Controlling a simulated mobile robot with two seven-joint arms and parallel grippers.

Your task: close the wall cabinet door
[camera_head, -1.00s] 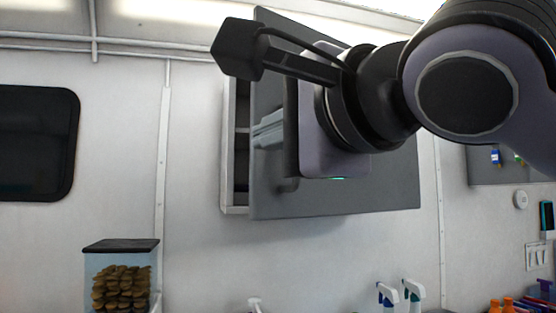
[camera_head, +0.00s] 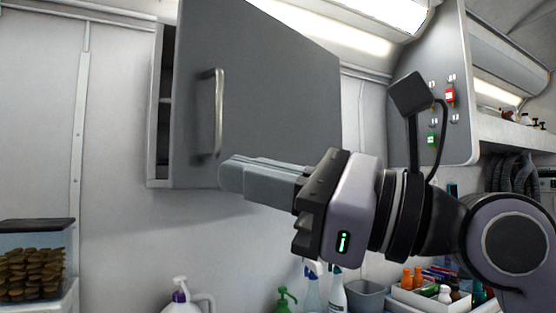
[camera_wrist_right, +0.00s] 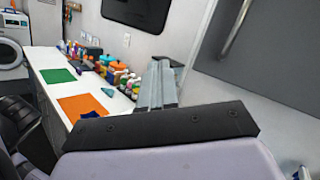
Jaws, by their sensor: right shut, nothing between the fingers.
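The wall cabinet door (camera_head: 270,90) is a grey panel standing open in the head view, with a metal bar handle (camera_head: 218,112) near its left edge. A narrow strip of the white cabinet body (camera_head: 158,120) and its dark inside show to the left of the door. My right gripper (camera_head: 228,176) is shut and empty, its fingers pointing left just below the handle; I cannot tell whether it touches the door. In the right wrist view the gripper fingers (camera_wrist_right: 160,88) point away, with the door (camera_wrist_right: 275,60) and handle (camera_wrist_right: 236,28) to the right. My left gripper is not in view.
Below are a treat container (camera_head: 35,262) at left and a white pump bottle (camera_head: 188,298), spray bottles (camera_head: 336,292) and a grey bin (camera_head: 367,297) on the right. A grey panel with hanging tags (camera_head: 430,90) stands at right. The wrist view shows a long counter (camera_wrist_right: 65,85) with bottles.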

